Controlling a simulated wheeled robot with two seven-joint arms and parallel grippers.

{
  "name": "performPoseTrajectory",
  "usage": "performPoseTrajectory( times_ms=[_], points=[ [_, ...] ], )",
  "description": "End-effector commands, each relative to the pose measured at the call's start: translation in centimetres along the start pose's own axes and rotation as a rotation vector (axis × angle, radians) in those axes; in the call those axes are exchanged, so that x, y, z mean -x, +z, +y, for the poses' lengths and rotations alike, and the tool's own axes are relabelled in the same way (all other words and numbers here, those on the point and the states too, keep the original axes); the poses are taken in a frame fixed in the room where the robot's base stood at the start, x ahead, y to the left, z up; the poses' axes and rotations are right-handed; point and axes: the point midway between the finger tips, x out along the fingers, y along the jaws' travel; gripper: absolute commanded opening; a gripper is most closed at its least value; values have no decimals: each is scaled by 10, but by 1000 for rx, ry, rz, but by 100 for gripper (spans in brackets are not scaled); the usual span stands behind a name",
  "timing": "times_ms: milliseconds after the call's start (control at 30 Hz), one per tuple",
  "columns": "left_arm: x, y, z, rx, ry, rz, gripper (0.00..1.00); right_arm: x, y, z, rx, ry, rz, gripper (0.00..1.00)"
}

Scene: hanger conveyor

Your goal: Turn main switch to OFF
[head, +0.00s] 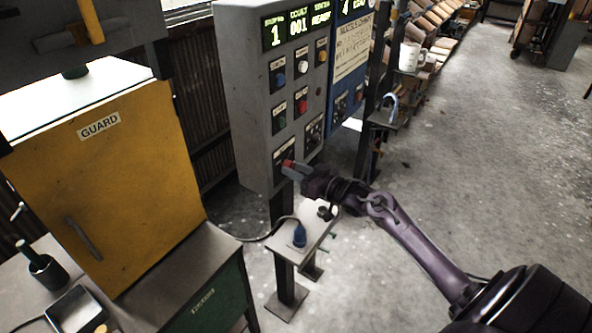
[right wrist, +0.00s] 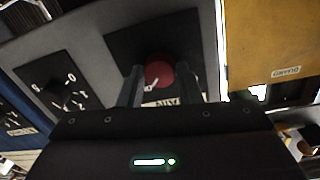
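The main switch is a red rotary knob (right wrist: 158,73) on a black plate, with a label partly hidden below it. In the head view the red switch (head: 287,163) is low on the front of the grey control cabinet. My right gripper (right wrist: 159,82) has one finger on each side of the knob, with no clear gap, and looks shut on it. A white mark shows at the knob's lower left, but its exact setting cannot be read. My right gripper also shows in the head view (head: 295,170), at the cabinet face. My left gripper is not in view.
The grey cabinet (head: 247,100) has displays and several buttons above the switch. A yellow guard box (head: 130,190) stands on a bench at left. A small stand with a blue plug (head: 300,236) is below my right gripper. Open floor (head: 480,150) lies to the right.

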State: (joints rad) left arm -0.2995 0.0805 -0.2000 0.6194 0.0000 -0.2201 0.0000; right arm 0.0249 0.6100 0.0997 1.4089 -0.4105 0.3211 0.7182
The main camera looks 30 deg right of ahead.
Motion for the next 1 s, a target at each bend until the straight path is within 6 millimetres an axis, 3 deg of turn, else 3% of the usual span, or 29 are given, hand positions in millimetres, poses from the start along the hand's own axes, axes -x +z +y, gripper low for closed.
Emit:
performPoseTrajectory(
  times_ms=[33,100,467,1000],
  points=[
    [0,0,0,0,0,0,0,0,0,0,0,0,0,18],
    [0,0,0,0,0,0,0,0,0,0,0,0,0,9],
    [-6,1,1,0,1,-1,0,0,2,1,60,0,3,9],
    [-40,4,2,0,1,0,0,0,4,1,501,-6,26,9]
  ],
)
